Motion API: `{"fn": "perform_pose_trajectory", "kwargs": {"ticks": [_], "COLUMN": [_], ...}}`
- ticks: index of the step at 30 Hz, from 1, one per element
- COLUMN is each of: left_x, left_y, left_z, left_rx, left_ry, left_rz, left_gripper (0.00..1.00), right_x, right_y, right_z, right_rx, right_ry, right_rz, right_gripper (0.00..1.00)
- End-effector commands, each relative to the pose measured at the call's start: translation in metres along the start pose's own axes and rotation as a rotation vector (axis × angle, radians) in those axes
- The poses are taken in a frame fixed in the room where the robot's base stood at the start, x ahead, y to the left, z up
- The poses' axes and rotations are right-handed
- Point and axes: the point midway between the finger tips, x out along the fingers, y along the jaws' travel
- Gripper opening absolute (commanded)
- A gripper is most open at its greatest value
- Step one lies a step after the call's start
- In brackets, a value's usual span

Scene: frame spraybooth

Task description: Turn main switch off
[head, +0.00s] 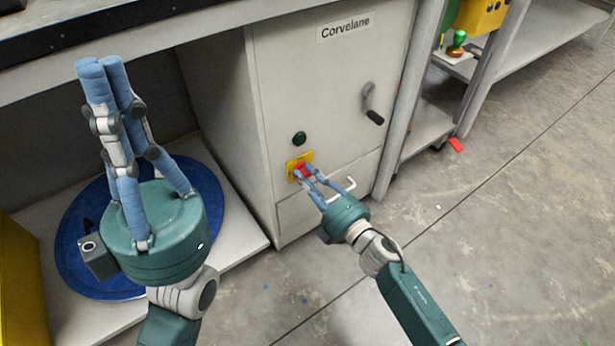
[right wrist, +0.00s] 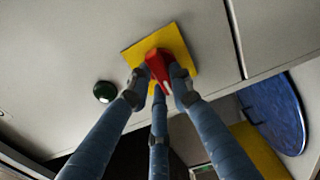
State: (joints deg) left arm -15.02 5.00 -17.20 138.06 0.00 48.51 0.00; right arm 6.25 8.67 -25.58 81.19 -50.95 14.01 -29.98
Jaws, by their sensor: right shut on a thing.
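The main switch is a red handle (head: 301,172) on a yellow plate (head: 292,163), low on the front of a grey cabinet (head: 320,90) marked "Corvelane". In the right wrist view the red handle (right wrist: 157,67) stands between my fingers, in front of the yellow plate (right wrist: 178,45). My right gripper (head: 303,174) is shut on the red handle, and its fingers hide part of it. My left gripper (head: 98,68) is raised at the left, away from the cabinet, with its fingertips together and nothing seen between them.
A dark green button (head: 299,138) sits just above the plate. A black-gripped crank handle (head: 371,105) is higher to the right, and a drawer pull (head: 343,186) is below. A blue round object (head: 75,250) lies on the low shelf at left.

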Motion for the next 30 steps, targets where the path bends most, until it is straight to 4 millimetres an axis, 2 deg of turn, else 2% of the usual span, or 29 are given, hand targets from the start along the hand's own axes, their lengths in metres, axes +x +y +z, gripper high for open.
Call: {"fn": "perform_pose_trajectory", "kwargs": {"ticks": [8, 9, 12, 23, 26, 30], "left_x": [0.0, 0.0, 0.0, -0.001, -0.001, -0.001], "left_y": [0.0, 0.0, 0.0, 0.001, 0.001, 0.001], "left_z": [0.0, -0.001, -0.001, 0.001, 0.0, 0.0], "left_rx": [0.0, 0.0, 0.0, 0.0, 0.0, 0.0], "left_ry": [0.002, 0.002, 0.003, 0.001, 0.001, 0.0], "left_rz": [0.0, 0.0, 0.001, 0.008, 0.007, 0.005], "left_gripper": [0.0, 0.0, 0.0, 0.0, 0.0, 0.0], "right_x": [-0.001, -0.001, -0.001, -0.005, -0.017, -0.046], "right_y": [-0.003, -0.003, -0.003, -0.001, -0.002, -0.003], "right_z": [-0.001, -0.001, -0.001, 0.0, 0.0, -0.001], "right_rx": [-0.004, -0.004, -0.003, -0.002, -0.002, -0.002], "right_ry": [0.002, 0.002, 0.002, 0.0, 0.0, 0.001], "right_rz": [-0.004, -0.005, -0.004, -0.002, -0.004, -0.005], "right_gripper": [0.0, 0.22, 0.4, 0.4, 0.4, 0.4]}}
